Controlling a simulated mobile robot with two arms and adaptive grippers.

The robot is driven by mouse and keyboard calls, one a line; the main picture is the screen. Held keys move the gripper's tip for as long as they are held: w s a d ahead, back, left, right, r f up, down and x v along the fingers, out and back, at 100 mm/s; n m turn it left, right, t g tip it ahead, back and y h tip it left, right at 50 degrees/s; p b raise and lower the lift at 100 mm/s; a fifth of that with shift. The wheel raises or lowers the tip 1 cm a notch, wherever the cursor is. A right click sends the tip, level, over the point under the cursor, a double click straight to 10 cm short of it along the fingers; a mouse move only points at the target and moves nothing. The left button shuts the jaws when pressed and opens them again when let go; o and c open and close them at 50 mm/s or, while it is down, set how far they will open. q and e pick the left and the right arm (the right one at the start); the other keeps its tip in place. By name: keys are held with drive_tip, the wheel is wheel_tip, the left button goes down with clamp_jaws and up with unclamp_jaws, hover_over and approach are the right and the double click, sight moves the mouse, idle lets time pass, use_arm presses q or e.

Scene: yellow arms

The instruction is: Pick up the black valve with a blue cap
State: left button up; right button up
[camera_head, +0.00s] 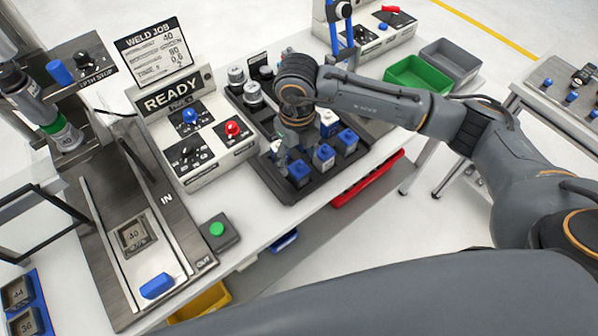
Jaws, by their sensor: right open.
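A black tray (258,171) on the white table holds several valves. Grey-bodied, blue-capped valves stand along its front right side, including a front one (299,172), a middle one (324,156) and another (347,140). A white-topped, blue one (328,121) stands behind them. I cannot make out a black-bodied valve with a blue cap; my right arm covers part of the tray. My right gripper (283,153) points down over the tray, open, close to the front blue-capped valves. Whether it touches one is unclear. My left gripper is not in view.
A control box marked READY (194,128) stands left of the tray. Green (418,77) and grey bins (452,58) stand behind, right. A green button box (219,231) sits in front left.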

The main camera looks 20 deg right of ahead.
sight(299, 165)
drive_tip(key=shift+f+p, duration=0.35)
wheel_tip(299, 165, down, 4)
drive_tip(key=shift+d+r+p, duration=0.15)
drive_tip(key=shift+p, duration=0.65)
drive_tip(key=shift+f, duration=0.35)
drive_tip(key=shift+c, duration=0.4)
drive_tip(key=c, duration=1.2)
drive_tip(key=shift+r, duration=0.1)
